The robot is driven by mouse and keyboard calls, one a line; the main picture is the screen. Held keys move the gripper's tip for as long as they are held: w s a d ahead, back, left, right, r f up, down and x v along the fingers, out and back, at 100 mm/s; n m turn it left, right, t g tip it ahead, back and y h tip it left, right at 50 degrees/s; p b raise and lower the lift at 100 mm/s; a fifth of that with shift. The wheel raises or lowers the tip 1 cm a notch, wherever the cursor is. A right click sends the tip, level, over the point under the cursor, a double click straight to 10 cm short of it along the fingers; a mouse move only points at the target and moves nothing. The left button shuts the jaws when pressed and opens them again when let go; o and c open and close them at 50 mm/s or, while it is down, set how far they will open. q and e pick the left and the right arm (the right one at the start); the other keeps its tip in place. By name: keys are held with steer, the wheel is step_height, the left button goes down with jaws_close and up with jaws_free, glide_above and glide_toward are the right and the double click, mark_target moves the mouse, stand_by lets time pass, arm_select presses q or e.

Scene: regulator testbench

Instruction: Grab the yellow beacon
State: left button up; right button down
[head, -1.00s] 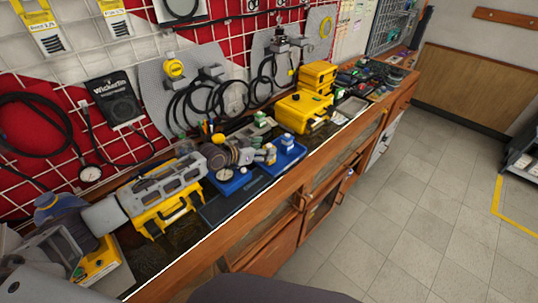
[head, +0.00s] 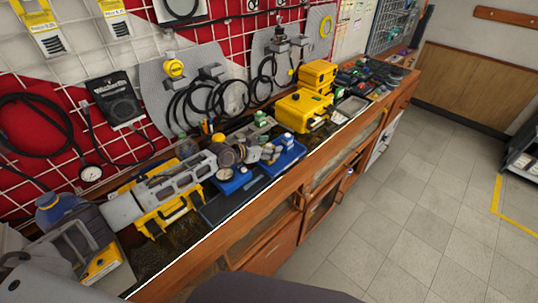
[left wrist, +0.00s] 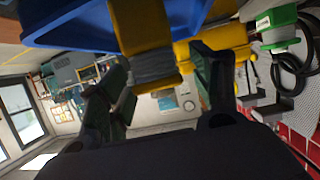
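A yellow piece with a grey band, which looks like the yellow beacon (left wrist: 152,50), shows close up in the left wrist view. It is beside a blue tray (left wrist: 75,28). In the head view the blue tray (head: 291,158) lies on the bench, with small blue, white and yellow items on it. My left gripper (head: 266,154) is low at the tray. In the left wrist view its dark fingers (left wrist: 163,78) are apart, one on each side of the yellow piece, with gaps visible. My right gripper is not in view.
A yellow case (head: 302,110) stands behind the tray. The floor (head: 400,220) at right is clear.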

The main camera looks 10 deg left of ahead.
arm_select(q)
steer(key=c, duration=1.1)
steer(key=shift+r, duration=0.1)
steer(key=shift+r+b, duration=0.35)
steer(key=shift+r, duration=4.6)
